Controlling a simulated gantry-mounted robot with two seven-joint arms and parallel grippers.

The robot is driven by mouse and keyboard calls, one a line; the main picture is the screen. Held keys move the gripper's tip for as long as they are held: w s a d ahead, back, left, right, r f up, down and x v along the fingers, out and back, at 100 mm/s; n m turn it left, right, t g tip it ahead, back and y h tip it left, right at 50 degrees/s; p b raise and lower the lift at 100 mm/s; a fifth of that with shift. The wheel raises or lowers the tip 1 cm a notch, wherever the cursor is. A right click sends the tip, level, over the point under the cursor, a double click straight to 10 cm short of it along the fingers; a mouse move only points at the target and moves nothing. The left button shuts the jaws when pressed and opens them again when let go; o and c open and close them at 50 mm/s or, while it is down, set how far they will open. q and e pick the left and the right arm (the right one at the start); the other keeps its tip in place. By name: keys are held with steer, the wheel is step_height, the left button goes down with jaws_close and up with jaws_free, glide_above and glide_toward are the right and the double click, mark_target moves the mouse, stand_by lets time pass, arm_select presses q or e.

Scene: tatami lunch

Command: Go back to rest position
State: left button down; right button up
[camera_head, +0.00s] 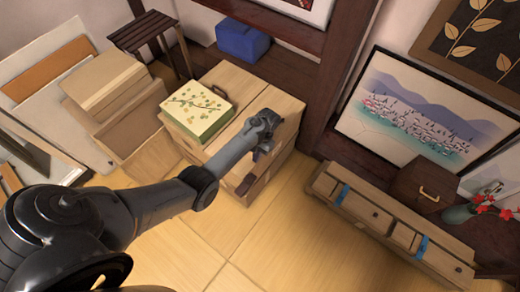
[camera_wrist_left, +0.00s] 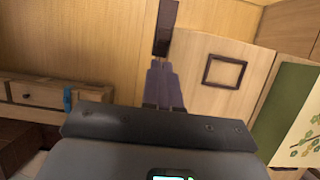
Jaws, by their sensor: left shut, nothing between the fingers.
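My left arm reaches in from the left in the head view. My left gripper (camera_head: 264,148) is at the front right side of the pale wooden chest (camera_head: 222,75), close to its edge. I cannot tell whether it touches the chest. In the left wrist view my left gripper (camera_wrist_left: 164,80) shows with its fingers together and nothing between them. The chest's front with a dark square frame (camera_wrist_left: 223,71) is just right of the fingers there. My right gripper is in neither view.
A green box with a floral lid (camera_head: 198,108) sits on the chest. A low drawer bench (camera_head: 385,222) with blue straps stands at the right. An open cardboard box (camera_head: 126,120) and leaning panels are at the left. The floor (camera_head: 270,245) between chest and bench is clear.

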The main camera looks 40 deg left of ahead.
arm_select(q)
steer(key=s+f+g, duration=0.1)
steer(key=s+f, duration=0.4)
steer(key=s, duration=0.3)
steer(key=s+f+g, duration=0.1)
steer(key=s+f, duration=0.3)
steer(key=s, duration=0.3)
steer(key=s+d+r+m+t+y, duration=0.1)
steer(key=s+d+m+y, duration=0.15)
steer(key=s, duration=0.85)
steer(key=w+d+r+t+h, duration=0.1)
steer(key=w+d+r+t, duration=0.2)
steer(key=r, duration=0.5)
steer(key=w+d+r+m+t, duration=0.1)
steer(key=d+r+t, duration=0.25)
steer(key=r, duration=0.55)
steer(key=w+d+r+t+h, duration=0.15)
steer(key=d+r, duration=0.25)
steer(key=r, duration=0.4)
step_height(320, 180, up, 32)
steer(key=t+p, duration=0.1)
steer(key=p, duration=3.1)
